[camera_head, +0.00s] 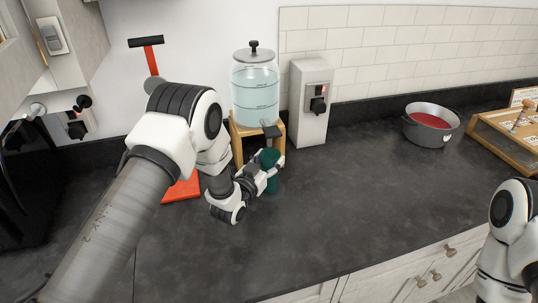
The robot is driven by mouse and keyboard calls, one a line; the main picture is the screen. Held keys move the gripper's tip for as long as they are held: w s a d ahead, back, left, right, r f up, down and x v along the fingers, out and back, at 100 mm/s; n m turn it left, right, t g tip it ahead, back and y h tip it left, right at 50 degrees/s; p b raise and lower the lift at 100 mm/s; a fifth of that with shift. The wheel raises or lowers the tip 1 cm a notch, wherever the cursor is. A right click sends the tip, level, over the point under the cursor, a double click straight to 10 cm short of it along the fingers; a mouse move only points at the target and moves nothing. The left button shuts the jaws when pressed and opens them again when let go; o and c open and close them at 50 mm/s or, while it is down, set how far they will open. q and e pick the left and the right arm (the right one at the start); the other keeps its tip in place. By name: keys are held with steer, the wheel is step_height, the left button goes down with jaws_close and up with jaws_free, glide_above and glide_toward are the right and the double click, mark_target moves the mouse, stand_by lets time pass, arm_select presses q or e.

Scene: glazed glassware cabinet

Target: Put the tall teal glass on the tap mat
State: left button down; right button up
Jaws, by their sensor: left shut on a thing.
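The tall teal glass (272,184) is dark green-blue and looks upright, just in front of the dispenser's tap. My left gripper (268,172) is shut on it, with the arm reaching in from the left. The jaws cover part of the glass. I cannot tell whether its base touches the surface below. No tap mat can be made out clearly; the area under the tap is partly hidden by the glass and gripper. My right arm shows at the right edge, but its gripper is outside the picture.
A water dispenser (255,90) stands on a wooden stand (237,146). Beside it is a grey box (312,120) with a black knob. A red-bottomed pot (431,124) and wooden case (505,137) stand right. A red base (181,190) lies left. The middle counter is clear.

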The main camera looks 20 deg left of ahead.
arm_select(q)
steer(key=shift+w+a+f, duration=0.1)
steer(key=shift+w+a, duration=0.1)
steer(key=shift+w, duration=0.05)
steer(key=shift+s+d+f+b, duration=0.1)
steer(key=shift+s+f+b, duration=0.1)
steer(key=shift+b, duration=0.15)
steer(key=c, duration=0.6)
jaws_free()
steer(key=shift+r, duration=0.1)
steer(key=shift+o, duration=1.4)
steer(key=shift+r+p, duration=0.25)
steer(key=shift+p, duration=0.05)
steer(key=s+a+b, duration=0.2)
steer(key=s+b, duration=0.1)
steer(key=s, duration=0.8)
steer(key=shift+s+a+b, duration=0.15)
steer(key=shift+s+b, duration=0.15)
steer(key=shift+s, duration=0.1)
